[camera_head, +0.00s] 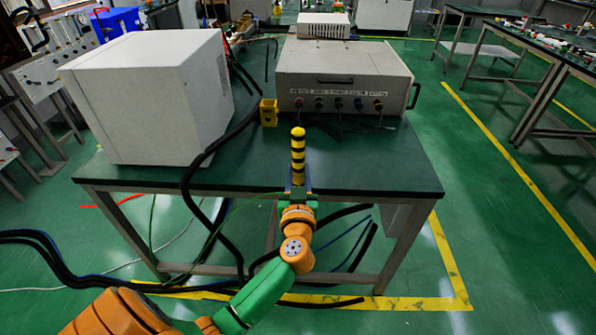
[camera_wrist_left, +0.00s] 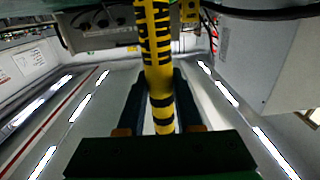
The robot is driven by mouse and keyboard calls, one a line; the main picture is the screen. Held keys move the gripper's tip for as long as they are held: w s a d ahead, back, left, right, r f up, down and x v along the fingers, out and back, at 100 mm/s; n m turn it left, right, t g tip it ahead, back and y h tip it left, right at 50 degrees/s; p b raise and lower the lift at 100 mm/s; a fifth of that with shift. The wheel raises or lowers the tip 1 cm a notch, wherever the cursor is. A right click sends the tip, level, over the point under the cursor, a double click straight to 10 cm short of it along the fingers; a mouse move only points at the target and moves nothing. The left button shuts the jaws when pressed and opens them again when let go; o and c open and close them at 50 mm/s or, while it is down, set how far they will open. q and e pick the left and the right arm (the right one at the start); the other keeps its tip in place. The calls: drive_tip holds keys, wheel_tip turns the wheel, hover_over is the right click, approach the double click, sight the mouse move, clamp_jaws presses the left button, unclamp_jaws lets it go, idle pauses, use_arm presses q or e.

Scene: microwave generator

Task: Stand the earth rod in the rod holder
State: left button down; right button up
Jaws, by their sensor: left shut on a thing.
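The earth rod (camera_head: 298,155) is a yellow rod with black bands. It stands roughly upright in my left gripper (camera_head: 298,183), at the front edge of the green table. In the left wrist view the rod (camera_wrist_left: 153,45) runs between the two dark fingers of the gripper (camera_wrist_left: 160,100), which is shut on it. The rod's lower end is hidden by the gripper and arm. The rod holder (camera_head: 269,113) looks like a small yellow block on the table, behind and left of the rod and apart from it. My right gripper is not in view.
A large white box (camera_head: 150,95) stands on the left of the green table (camera_head: 385,165). A grey instrument case (camera_head: 340,75) with front knobs stands at the back, right of the holder. Black cables (camera_head: 205,160) hang between. The table's front right is clear.

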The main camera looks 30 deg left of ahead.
use_arm(q)
drive_tip(key=shift+d+r+p, duration=0.1)
drive_tip(key=shift+p, duration=0.65)
wheel_tip(320, 180, down, 12)
drive_tip(key=b, duration=0.8)
drive_tip(key=shift+f, duration=0.35)
drive_tip(key=shift+f+b, duration=0.15)
drive_tip(key=shift+b, duration=0.15)
drive_tip(key=shift+f, duration=0.35)
drive_tip(key=c, duration=0.5)
unclamp_jaws()
